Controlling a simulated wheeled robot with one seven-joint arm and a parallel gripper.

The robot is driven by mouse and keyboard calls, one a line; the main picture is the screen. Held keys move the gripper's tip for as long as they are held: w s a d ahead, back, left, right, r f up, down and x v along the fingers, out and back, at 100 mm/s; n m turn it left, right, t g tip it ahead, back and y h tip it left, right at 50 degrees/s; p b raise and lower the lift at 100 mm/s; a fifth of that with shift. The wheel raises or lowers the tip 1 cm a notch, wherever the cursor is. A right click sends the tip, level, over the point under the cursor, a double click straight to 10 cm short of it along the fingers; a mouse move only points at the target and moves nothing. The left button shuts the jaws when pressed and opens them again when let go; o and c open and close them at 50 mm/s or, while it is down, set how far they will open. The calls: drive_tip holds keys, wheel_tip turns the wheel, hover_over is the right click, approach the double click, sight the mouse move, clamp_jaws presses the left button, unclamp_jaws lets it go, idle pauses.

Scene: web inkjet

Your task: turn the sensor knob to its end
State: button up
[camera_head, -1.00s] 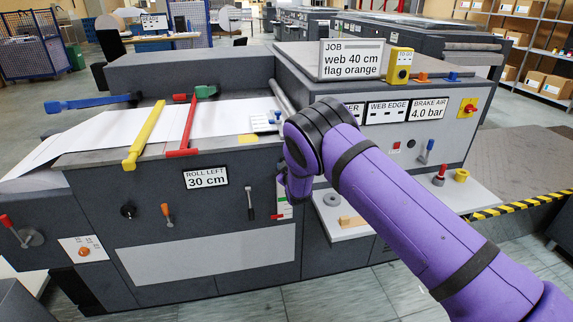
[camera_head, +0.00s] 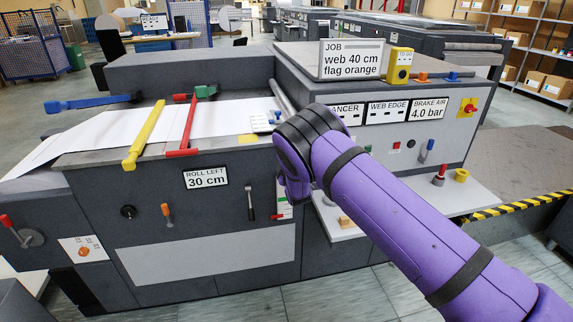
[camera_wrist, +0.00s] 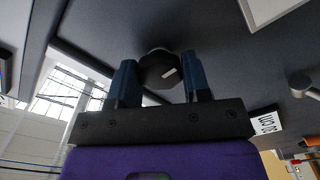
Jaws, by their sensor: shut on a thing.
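In the wrist view, my gripper (camera_wrist: 160,76) has its two blue fingers on either side of a dark round knob (camera_wrist: 152,62) and is shut on it. The knob carries a white pointer mark, slanted in this view, and sits on a dark machine panel. In the head view, my purple wrist (camera_head: 293,170) is at the front of the machine, right of the lever with a black grip (camera_head: 250,204). The fingers and the held knob are hidden there behind my wrist.
The ROLL LEFT display (camera_head: 206,178) reads 30 cm. Another black knob (camera_head: 128,211) and an orange lever (camera_head: 167,214) are further left on the front. A light shelf (camera_head: 345,233) juts out right of my wrist. The JOB sign (camera_head: 351,60) stands above.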

drive_tip(key=o, duration=0.9)
drive_tip(key=shift+o, duration=0.2)
drive_tip(key=v, duration=1.1)
drive_tip(key=s+d+r+m+g+h, duration=0.15)
drive_tip(key=d+r+m, duration=0.25)
drive_tip(key=d+r, duration=0.5)
drive_tip(key=d+r+m+g+h, duration=0.25)
drive_tip(key=d+r+m, duration=0.2)
drive_tip(key=r, duration=0.85)
drive_tip(key=s+d+r+m+g, duration=0.3)
drive_tip(key=s+d+r+g, duration=0.1)
drive_tip(key=s+d+r, duration=0.95)
drive_tip(key=s+d+r+m+g, duration=0.1)
drive_tip(key=s+d+g, duration=0.1)
drive_tip(key=s, duration=1.4)
drive_tip(key=s+d+r+m+g+h, duration=0.1)
drive_tip(key=s+d, duration=0.3)
drive_tip(key=s, duration=1.2)
drive_tip(key=shift+s+m+g, duration=0.25)
drive_tip(key=shift+m+g, duration=0.3)
drive_tip(key=shift+g, duration=0.05)
